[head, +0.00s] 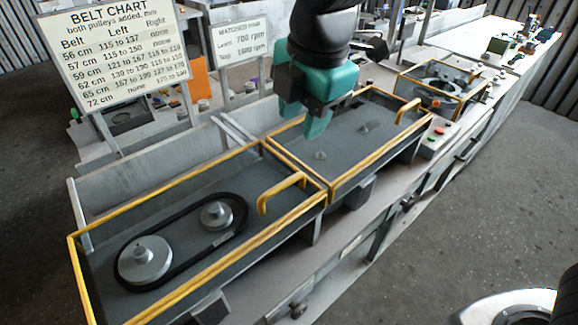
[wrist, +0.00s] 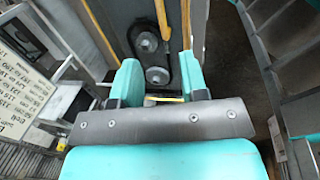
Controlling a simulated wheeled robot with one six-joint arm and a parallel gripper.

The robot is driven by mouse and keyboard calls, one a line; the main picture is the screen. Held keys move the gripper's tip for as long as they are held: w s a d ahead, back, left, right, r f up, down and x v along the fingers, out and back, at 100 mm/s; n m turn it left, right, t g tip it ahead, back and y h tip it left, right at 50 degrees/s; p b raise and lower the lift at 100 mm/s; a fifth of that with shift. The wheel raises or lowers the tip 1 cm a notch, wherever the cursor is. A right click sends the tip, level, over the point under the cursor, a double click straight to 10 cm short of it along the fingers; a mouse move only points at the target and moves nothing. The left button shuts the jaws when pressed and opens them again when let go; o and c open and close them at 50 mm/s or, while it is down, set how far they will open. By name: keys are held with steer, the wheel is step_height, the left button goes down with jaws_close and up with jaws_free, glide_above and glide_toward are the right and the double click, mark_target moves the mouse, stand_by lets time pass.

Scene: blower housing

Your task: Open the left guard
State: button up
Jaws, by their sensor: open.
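The left guard (head: 170,181) is a yellow frame lying flat over the left housing, with a raised yellow handle (head: 282,190) near its right end. Through it I see a large pulley (head: 145,260) and a smaller pulley (head: 216,215) with a black belt around both. My gripper (head: 318,125) is open and empty, pointing down above the middle housing, to the right of and above the left guard's handle. In the wrist view the open jaws (wrist: 160,67) show with the pulleys beyond them. The exact height over the housings is unclear.
The middle housing has its own yellow frame and handle (head: 408,110) over two bare shafts. Another yellow-framed housing (head: 440,85) stands farther right, beside a button box (head: 437,136). A belt chart (head: 115,55) and a smaller sign (head: 239,42) stand behind.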

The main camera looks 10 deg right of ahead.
mark_target(289, 180)
steer(key=f+p, duration=0.1)
steer(key=f, duration=0.3)
steer(key=w+a+f, duration=0.1)
steer(key=f, duration=0.4)
steer(key=w+f+p, duration=0.1)
steer(key=f, duration=0.4)
steer(key=shift+w+a+f+p, duration=0.15)
steer(key=shift+w+a+p, duration=0.05)
steer(key=shift+a+p, duration=0.1)
jaws_close()
